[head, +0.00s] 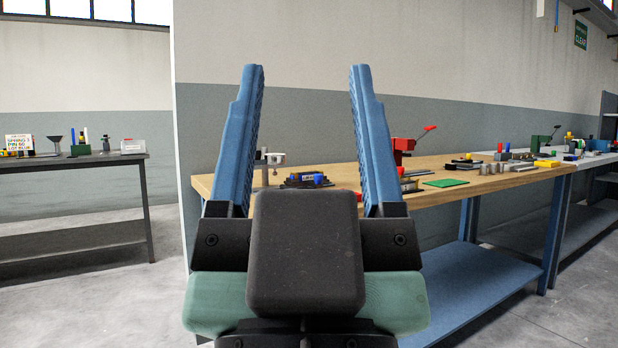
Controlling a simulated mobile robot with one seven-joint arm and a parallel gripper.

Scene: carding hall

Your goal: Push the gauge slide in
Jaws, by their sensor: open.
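My gripper (306,70) is raised in the near middle of the head view, its two blue fingers wide apart and empty. Behind it stands a wooden-topped workbench (490,186) with small tools and fixtures. A dark low fixture with yellow and blue parts (296,183) shows between the fingers, at the bench's left part. A grey upright device (271,158) stands behind it. I cannot tell which item is the gauge slide; it may be hidden behind my fingers or too small to make out. The gripper appears well short of the bench.
A red press (402,147) stands just right of the right finger, with a green mat (446,183) farther right. The bench has a blue lower shelf (485,285). A dark table (100,158) with small items stands at the left. Floor (90,300) shows clear at the left.

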